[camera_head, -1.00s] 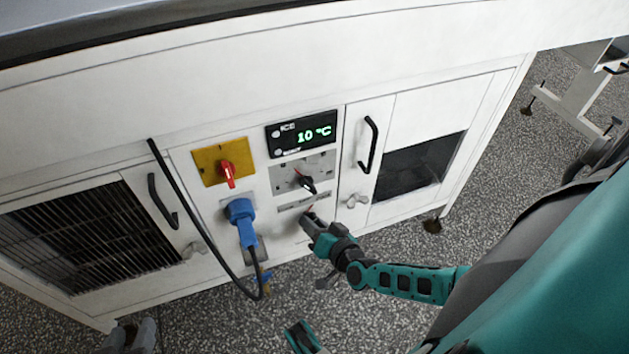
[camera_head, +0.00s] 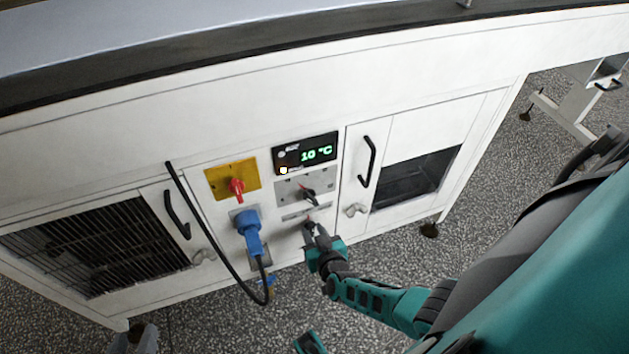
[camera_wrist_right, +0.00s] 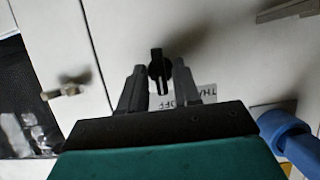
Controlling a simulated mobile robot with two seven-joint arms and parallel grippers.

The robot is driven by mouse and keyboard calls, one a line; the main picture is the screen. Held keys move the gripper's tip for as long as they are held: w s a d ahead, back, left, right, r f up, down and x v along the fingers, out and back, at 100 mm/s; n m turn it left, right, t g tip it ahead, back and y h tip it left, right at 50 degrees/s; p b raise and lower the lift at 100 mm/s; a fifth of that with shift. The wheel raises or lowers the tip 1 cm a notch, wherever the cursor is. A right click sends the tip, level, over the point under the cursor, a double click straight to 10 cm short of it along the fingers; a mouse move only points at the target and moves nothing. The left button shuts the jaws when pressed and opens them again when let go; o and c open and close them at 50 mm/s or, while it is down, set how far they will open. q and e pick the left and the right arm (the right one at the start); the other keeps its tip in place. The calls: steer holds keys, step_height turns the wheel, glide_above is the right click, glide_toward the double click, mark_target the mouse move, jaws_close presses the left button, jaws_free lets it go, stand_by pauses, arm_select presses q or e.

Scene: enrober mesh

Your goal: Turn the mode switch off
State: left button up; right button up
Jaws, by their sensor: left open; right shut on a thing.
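In the right wrist view the knob (camera_wrist_right: 158,62) shows between my fingers, beside a label where "OFF" is readable. My right gripper (camera_head: 311,229) is shut on the knob, one finger on each side; it also fills the lower right wrist view (camera_wrist_right: 158,80). Its fingers hide part of the switch in the head view. A teal part of my left gripper (camera_head: 308,343) shows at the bottom edge, its jaws cut off.
Above are another black rotary switch (camera_head: 309,194), a display reading 10 °C (camera_head: 316,153) and a red switch (camera_head: 236,187) on a yellow plate. A blue plug (camera_head: 248,228) with a hanging black cable (camera_head: 220,264) is close on the left; a door latch (camera_head: 355,210) is on the right.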

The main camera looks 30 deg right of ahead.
arm_select(q)
steer(key=shift+d, duration=0.1)
stand_by(0.3)
arm_select(e)
steer(key=o, duration=0.7)
arm_select(q)
steer(key=shift+w+r, duration=0.1)
steer(key=shift+r, duration=0.1)
